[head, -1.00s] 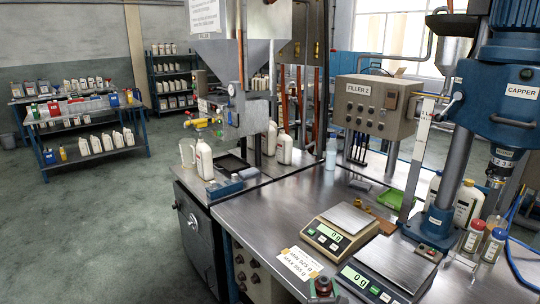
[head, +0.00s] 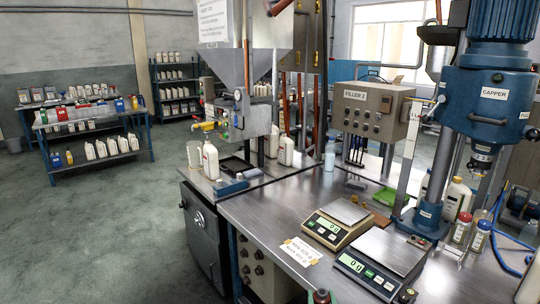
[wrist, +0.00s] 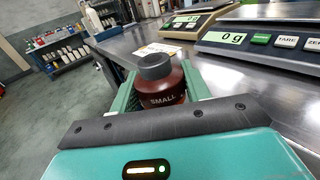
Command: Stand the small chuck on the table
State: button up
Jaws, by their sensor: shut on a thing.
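The small chuck (wrist: 165,88) is a dark red-brown round piece with a dark grey top and the word SMALL on its side. In the wrist view it stands roughly upright between the green fingers of my gripper (wrist: 160,92), which is shut on it. Its lower part is hidden by my gripper. In the head view the chuck (head: 320,296) shows only at the bottom edge, by the near edge of the steel table (head: 262,206). I cannot tell whether its base touches the table.
Two scales (head: 338,223) (head: 376,262) and a paper label (head: 300,251) lie on the table near the chuck. The capper (head: 490,95) stands at the right with bottles (head: 455,199) by its column. Bare steel lies left of the scales.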

notch_tip(320, 180, down, 8)
jog(key=s, duration=0.1)
jog(key=shift+s+d+f, duration=0.15)
jog(key=shift+d+f, duration=0.05)
jog(key=shift+d, duration=0.15)
jog(key=shift+a, duration=0.25)
